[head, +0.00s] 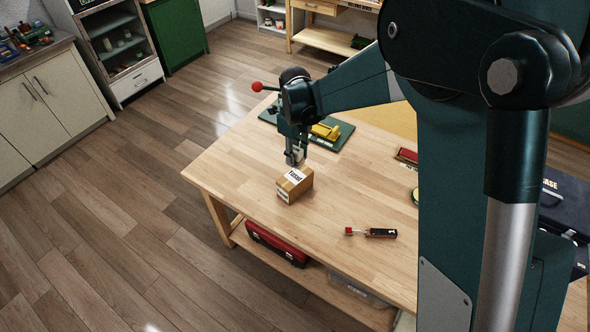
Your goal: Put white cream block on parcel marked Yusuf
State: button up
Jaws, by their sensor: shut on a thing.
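The parcel marked Yusuf (299,188) is a small brown box with a white label on top, standing near the left edge of the wooden table. My gripper (295,160) points down just behind and above the parcel's far edge. It is shut on a small pale thing, which looks like the white cream block (300,156). The fingers hide most of the block. I cannot tell whether the block touches the parcel.
A green mat (331,139) with a yellow tool (325,131) lies behind my gripper. A red-tipped black tool (372,232) lies to the front right on the table (330,270). A red item (407,156) lies further right. My arm hides the table's right side.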

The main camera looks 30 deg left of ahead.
aim_at(295, 149)
jog(key=shift+f, duration=1.7)
jog(key=shift+f, duration=1.9)
jog(key=shift+f, duration=0.15)
jog(key=o, duration=0.9)
jog(key=shift+r, duration=0.2)
jog(key=shift+r, duration=6)
